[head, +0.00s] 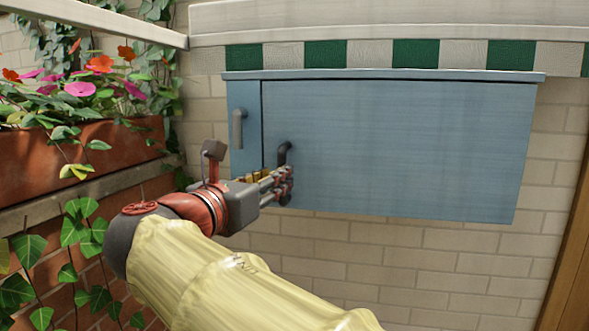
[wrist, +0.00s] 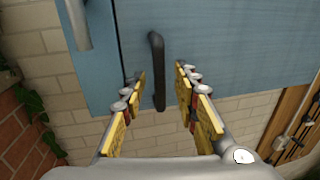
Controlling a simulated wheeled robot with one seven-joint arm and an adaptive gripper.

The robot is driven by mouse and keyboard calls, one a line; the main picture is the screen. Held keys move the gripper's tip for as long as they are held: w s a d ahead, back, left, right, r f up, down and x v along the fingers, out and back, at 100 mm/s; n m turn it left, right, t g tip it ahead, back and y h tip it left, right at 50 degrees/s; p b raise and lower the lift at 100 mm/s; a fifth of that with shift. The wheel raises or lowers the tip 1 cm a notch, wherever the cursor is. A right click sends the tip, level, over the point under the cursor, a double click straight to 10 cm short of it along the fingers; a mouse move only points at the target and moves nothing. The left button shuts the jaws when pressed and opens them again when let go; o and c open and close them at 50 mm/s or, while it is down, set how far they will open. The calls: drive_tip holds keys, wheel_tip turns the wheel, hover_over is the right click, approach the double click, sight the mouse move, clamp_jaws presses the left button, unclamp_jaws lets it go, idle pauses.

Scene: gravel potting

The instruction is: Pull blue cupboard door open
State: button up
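The blue cupboard door (head: 400,150) hangs on the brick wall and looks shut, its front flush with the narrow panel at its left. Its dark curved handle (head: 284,152) is near the door's lower left; my gripper hides the lower part in the head view. My gripper (head: 283,183) is at this handle. In the wrist view its two yellow-padded fingers are spread apart, with the handle (wrist: 157,75) upright between them. Gaps show on both sides of the handle. Whether the fingertips reach past the handle's depth I cannot tell.
A grey handle (head: 238,128) is on the narrow blue panel (head: 245,95) left of the door. A terracotta planter (head: 90,155) with flowers and trailing ivy stands at the left, close to my arm. A wooden frame (head: 572,265) is at the right edge. The space before the door looks clear.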

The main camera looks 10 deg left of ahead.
sight(282, 196)
drive_tip(key=shift+p+x, duration=0.5)
drive_tip(key=shift+x, duration=1.9)
drive_tip(key=c, duration=0.4)
drive_tip(key=c, duration=0.3)
clamp_jaws()
